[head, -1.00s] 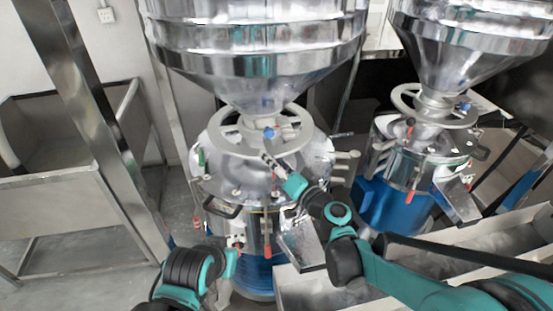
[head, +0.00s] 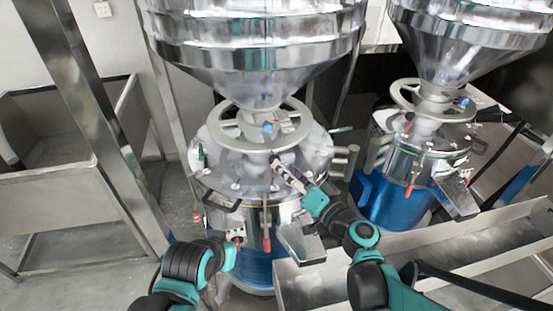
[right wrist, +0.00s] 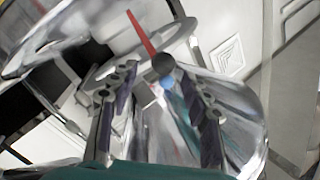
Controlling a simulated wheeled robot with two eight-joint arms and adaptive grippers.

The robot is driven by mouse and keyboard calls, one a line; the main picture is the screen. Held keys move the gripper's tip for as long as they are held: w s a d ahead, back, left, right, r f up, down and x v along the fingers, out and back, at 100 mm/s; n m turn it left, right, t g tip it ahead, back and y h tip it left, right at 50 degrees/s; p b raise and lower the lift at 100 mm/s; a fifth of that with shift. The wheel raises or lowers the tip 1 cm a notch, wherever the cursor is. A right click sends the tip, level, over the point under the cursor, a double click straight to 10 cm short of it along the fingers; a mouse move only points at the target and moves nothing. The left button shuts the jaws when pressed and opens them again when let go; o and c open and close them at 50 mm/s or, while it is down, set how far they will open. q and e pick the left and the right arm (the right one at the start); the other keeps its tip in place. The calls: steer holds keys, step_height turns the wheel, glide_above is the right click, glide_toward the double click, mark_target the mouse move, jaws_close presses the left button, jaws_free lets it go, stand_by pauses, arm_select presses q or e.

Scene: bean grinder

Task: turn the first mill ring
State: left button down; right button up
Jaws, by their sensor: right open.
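The first mill's ring (head: 261,127) is a grey spoked wheel around the neck below the left hopper. In the right wrist view, part of the ring (right wrist: 100,72) shows behind the fingers. My right gripper (head: 280,170) is open and empty, in front of and below the ring, apart from it in the head view.
A second mill with its own ring (head: 433,101) and hopper stands at the right. A metal chute (head: 302,243) juts from the first mill above a long trough (head: 460,245). A slanted steel post (head: 105,140) stands at the left. Several red-tipped levers stick out from the mills.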

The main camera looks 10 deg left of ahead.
steer(key=v, duration=0.4)
steer(key=shift+s, duration=0.1)
stand_by(0.3)
steer(key=s+d+f+g+h, duration=0.3)
steer(key=s+d+f+h, duration=0.2)
steer(key=d, duration=0.5)
steer(key=s+d+f+g+h, duration=0.2)
steer(key=s+d+f+h, duration=0.4)
steer(key=s+d, duration=0.3)
steer(key=shift+s+d+m+g+h, duration=0.3)
steer(key=shift+d+g+h, duration=0.1)
steer(key=shift+d+h, duration=0.55)
steer(key=shift+f, duration=0.1)
